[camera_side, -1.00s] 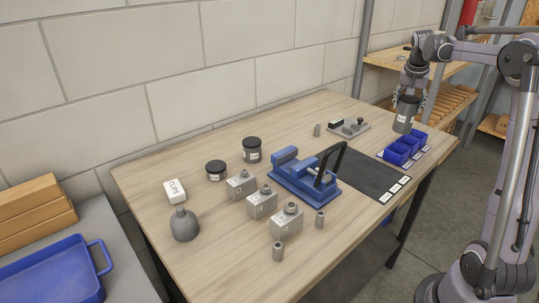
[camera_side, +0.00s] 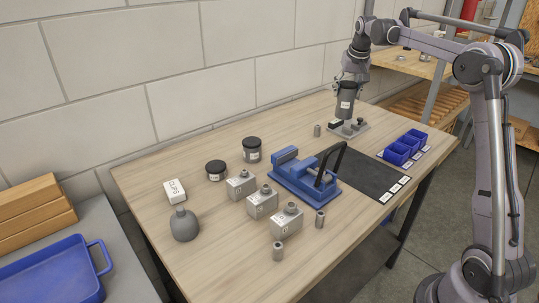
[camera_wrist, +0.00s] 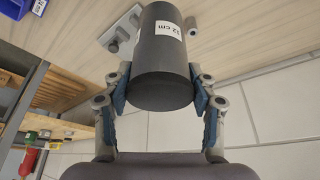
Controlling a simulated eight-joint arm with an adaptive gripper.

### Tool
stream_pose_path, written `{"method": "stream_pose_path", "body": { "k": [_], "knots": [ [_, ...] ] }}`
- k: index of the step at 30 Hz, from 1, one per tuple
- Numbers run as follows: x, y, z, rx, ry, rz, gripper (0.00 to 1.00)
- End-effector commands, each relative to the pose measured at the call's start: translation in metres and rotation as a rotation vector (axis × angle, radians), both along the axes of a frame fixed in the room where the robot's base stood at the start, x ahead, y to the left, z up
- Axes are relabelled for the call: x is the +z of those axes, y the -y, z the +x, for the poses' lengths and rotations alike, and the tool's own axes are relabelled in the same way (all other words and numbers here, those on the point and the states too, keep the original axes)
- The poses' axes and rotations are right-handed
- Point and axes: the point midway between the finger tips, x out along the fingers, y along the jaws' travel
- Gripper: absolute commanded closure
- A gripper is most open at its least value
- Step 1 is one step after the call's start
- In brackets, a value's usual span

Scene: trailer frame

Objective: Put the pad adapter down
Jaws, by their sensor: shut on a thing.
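The pad adapter (camera_side: 346,104) appears to be the dark grey cylinder with a white label in my gripper (camera_side: 348,86). In the wrist view the cylinder (camera_wrist: 162,68) fills the middle, and its label reads "12 cm". Blue-padded fingers of my gripper (camera_wrist: 160,92) press on it from both sides. In the side view it hangs roughly upright at the back of the table, in front of or above a small grey plate fixture (camera_side: 350,131). It partly hides that fixture. I cannot tell the exact gap between its lower end and the fixture or table.
Blue bins (camera_side: 404,147) and a dark mat (camera_side: 370,174) lie to the right on the wooden table (camera_side: 230,265). A blue clamp fixture (camera_side: 300,178), several grey blocks and two dark-lidded jars stand further left. A small grey cylinder (camera_side: 317,130) stands near the held piece.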

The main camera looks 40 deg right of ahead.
Motion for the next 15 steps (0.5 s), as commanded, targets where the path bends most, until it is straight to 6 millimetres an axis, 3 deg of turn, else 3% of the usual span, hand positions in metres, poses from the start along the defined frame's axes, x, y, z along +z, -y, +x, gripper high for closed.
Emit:
{"method": "stream_pose_path", "body": {
  "k": [1, 6, 15],
  "knots": [
    [0.001, -0.013, 0.013, 0.043, 0.002, -0.001, 1.0],
    [0.0, -0.04, 0.04, 0.14, 0.003, -0.004, 1.0],
    [-0.01, -0.065, 0.064, 0.189, 0.004, -0.004, 1.0]
  ]
}}
